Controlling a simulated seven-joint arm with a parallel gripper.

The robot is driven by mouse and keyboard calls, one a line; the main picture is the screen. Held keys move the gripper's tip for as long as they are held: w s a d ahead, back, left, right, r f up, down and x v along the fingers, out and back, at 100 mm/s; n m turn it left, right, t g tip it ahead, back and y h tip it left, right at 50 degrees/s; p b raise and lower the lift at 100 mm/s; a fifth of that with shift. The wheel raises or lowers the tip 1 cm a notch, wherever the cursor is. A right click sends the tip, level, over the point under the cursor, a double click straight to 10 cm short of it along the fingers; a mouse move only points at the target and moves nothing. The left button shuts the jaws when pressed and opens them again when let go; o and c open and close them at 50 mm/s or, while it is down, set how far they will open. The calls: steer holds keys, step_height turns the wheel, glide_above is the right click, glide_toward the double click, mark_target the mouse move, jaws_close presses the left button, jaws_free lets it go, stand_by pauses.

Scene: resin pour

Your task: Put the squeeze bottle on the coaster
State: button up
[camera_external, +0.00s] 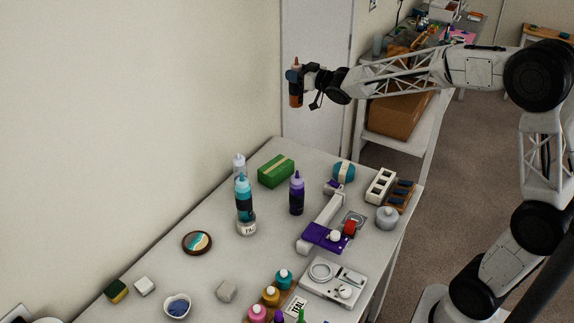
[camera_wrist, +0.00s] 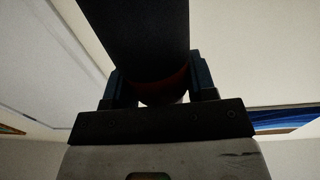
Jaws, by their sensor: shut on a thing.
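My gripper (camera_external: 298,75) is shut on a squeeze bottle (camera_external: 296,97) with an orange-brown body, a dark band and an orange nozzle. It holds the bottle upright, high above the table's far end. In the wrist view the bottle (camera_wrist: 140,35) is a dark shape between the two fingers of my gripper (camera_wrist: 160,85), with a reddish lower part. A round coaster (camera_external: 197,243) with a brown rim and a teal, cream and orange pattern lies flat on the left of the table. It is bare, well below and left of my gripper.
A teal bottle (camera_external: 244,197), a clear bottle (camera_external: 239,167) and a purple bottle (camera_external: 297,193) stand upright midtable. A green box (camera_external: 276,171) is behind them. Table around the coaster is clear.

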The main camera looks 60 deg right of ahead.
steer(key=s+a+n+g+y, duration=0.1)
steer(key=s+a+n+y, duration=0.2)
steer(key=a, duration=1.2)
steer(key=s+a+n+g+y, duration=0.15)
steer(key=s+a+y, duration=0.25)
steer(key=a, duration=1.2)
steer(key=s+a+n+g+y, duration=0.1)
steer(key=s+a+n+y, duration=0.25)
steer(key=a, duration=1.15)
step_height(320, 180, down, 21)
steer(key=shift+s+a+m, duration=0.2)
steer(key=shift+s+m, duration=0.15)
steer(key=shift+m, duration=0.05)
steer(key=shift+w+f+t, duration=0.1)
steer(key=shift+t, duration=0.15)
steer(key=w+a, duration=0.2)
steer(key=w, duration=0.5)
steer(key=w+a+f, duration=0.1)
steer(key=w+a, duration=0.2)
steer(key=w, duration=0.5)
steer(key=shift+f, duration=0.2)
steer(key=shift+f, duration=1.95)
